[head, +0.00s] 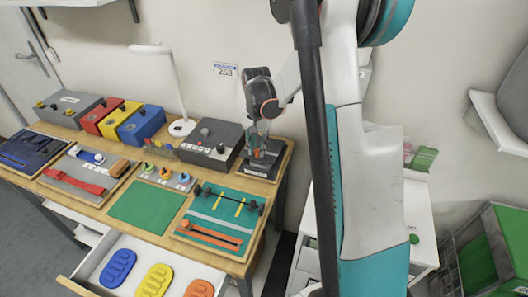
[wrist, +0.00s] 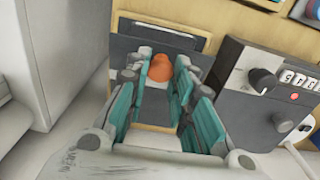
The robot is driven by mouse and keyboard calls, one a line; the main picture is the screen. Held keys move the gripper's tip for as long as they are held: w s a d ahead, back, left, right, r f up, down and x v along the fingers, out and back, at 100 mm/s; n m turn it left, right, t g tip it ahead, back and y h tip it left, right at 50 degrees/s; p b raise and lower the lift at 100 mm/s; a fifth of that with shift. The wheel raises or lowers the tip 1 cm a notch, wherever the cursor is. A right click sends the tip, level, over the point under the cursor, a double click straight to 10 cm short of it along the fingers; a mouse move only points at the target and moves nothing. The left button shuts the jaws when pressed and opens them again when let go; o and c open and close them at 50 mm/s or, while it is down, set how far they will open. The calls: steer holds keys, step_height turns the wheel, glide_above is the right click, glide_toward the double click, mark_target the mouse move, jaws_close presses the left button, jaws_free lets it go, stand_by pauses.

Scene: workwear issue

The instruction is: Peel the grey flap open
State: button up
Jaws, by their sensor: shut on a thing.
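The grey flap (wrist: 125,47) is in the wrist view, on a wooden board (wrist: 150,127). An orange knob (wrist: 161,67) stands out from the flap. My gripper (wrist: 162,75) has its teal fingers on both sides of the knob and is shut on it. In the head view my gripper (head: 260,150) reaches down over the board (head: 284,164) at the table's back right corner. My fingers hide part of the flap, and I cannot tell how far it is lifted.
A grey control box (head: 208,142) with knobs stands just left of the board; it also shows in the wrist view (wrist: 262,95). A lamp (head: 182,127) and several coloured boxes stand further left. A panel with orange and black straps (head: 215,228) lies in front. A wall rises behind.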

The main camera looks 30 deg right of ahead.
steer(key=shift+w+d+r, duration=0.25)
steer(key=shift+d+r, duration=0.05)
steer(key=shift+r, duration=0.35)
steer(key=shift+w+d+r+p, duration=0.25)
steer(key=shift+d+r+p, duration=0.15)
steer(key=shift+r, duration=0.25)
steer(key=shift+w+d+r+p, duration=0.25)
steer(key=shift+r+p, duration=0.2)
steer(key=shift+r, duration=0.15)
steer(key=shift+w+d+r+p, duration=0.3)
steer(key=shift+w+d+r, duration=0.1)
steer(key=shift+r, duration=0.15)
steer(key=shift+w+d+r+p, duration=0.25)
steer(key=shift+d+r, duration=0.15)
steer(key=shift+r, duration=0.15)
